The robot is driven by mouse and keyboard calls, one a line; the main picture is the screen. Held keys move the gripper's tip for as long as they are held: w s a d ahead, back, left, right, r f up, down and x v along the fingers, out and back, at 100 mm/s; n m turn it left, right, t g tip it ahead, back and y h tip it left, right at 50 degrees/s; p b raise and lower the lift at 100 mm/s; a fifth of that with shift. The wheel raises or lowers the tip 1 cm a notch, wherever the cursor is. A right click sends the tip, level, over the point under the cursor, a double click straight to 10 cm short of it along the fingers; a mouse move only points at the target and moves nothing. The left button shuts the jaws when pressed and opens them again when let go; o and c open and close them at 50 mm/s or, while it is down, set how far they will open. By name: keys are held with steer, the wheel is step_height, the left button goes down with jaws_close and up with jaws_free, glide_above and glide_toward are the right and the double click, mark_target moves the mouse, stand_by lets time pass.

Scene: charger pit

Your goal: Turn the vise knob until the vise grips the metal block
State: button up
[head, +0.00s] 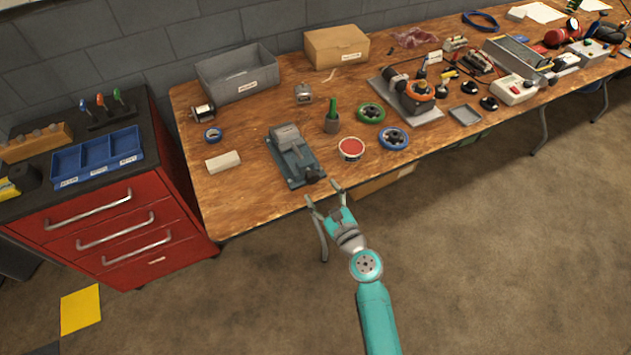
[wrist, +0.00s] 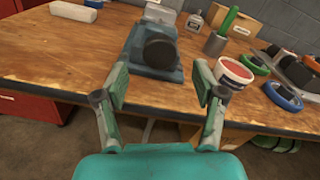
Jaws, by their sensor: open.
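The blue-grey vise (head: 296,163) stands near the front edge of the wooden bench, and it also shows in the wrist view (wrist: 139,50). Its dark round knob (wrist: 160,52) faces my gripper; in the head view the knob (head: 314,176) is small at the vise's front end.
A white block (head: 223,161) lies left of the vise. A red-topped tub (head: 351,149), a green-handled tool in a cup (head: 332,119) and a blue ring (head: 394,139) stand to the right. The bench's front edge lies below the fingers. A red drawer cabinet (head: 110,225) stands at left.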

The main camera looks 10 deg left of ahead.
steer(key=v, duration=0.6)
stand_by(0.5)
steer(key=s+d+f+n+h, duration=0.4)
steer(key=s+d, duration=0.3)
steer(key=s, duration=0.4)
steer(key=s+d+f+n+h, duration=0.1)
steer(key=s+d+n+h, duration=0.2)
steer(key=s+d+n, duration=0.65)
steer(key=s+d+r+n+h, duration=0.1)
steer(key=s+r+n, duration=0.5)
steer(key=s, duration=0.3)
steer(key=s+d+r+n+h, duration=0.2)
steer(key=s+r+n, duration=0.4)
steer(key=s, duration=0.4)
steer(key=shift+s+d+r, duration=0.2)
steer(key=shift+s+r, duration=0.05)
steer(key=shift+r, duration=0.35)
